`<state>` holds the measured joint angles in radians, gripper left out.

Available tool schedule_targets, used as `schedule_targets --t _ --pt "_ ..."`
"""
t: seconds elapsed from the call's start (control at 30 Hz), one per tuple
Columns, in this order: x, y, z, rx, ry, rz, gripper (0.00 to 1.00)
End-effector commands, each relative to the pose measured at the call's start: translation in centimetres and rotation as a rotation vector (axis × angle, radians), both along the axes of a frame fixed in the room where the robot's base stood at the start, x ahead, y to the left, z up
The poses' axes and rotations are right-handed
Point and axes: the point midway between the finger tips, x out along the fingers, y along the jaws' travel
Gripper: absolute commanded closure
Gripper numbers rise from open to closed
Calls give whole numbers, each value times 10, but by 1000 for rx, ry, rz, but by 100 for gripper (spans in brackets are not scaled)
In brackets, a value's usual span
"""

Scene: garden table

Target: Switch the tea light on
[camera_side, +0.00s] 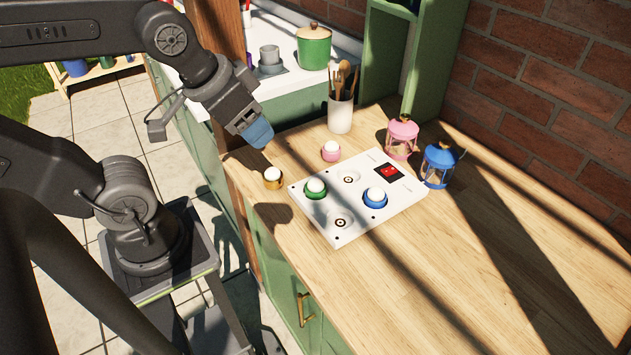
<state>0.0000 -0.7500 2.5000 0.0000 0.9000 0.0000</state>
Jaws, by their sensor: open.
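Several small tea lights with white domed tops are in the side view. A green one (315,192) and a blue one (375,201) sit in places on a white board (359,222). A gold one (272,181) stands on the wooden counter left of the board, and a pink one (331,154) stands behind the board. A red switch (388,171) in a black panel is at the board's back right. My gripper (263,141) is open and empty, with blue fingers, above the counter's left edge, behind the gold tea light and apart from it. I cannot tell whether any tea light is lit.
Two empty-looking places show on the board, at the back and at the front (340,221). A pink lantern (401,138) and a blue lantern (439,165) stand to the right. A utensil cup (340,115) stands behind. The counter (480,260) is clear at front right.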

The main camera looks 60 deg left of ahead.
Motion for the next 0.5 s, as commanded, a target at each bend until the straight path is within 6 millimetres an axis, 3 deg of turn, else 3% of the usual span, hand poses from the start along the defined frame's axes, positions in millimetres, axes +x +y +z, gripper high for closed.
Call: schedule_targets --t 0.13,0.27,0.37,0.5 --pt "0 0 0 0 0 0 49" --pt "2 0 -1 11 8 -19 60" --pt "12 2 -4 58 43 -105 70" --pt "39 6 -16 172 134 -362 83"
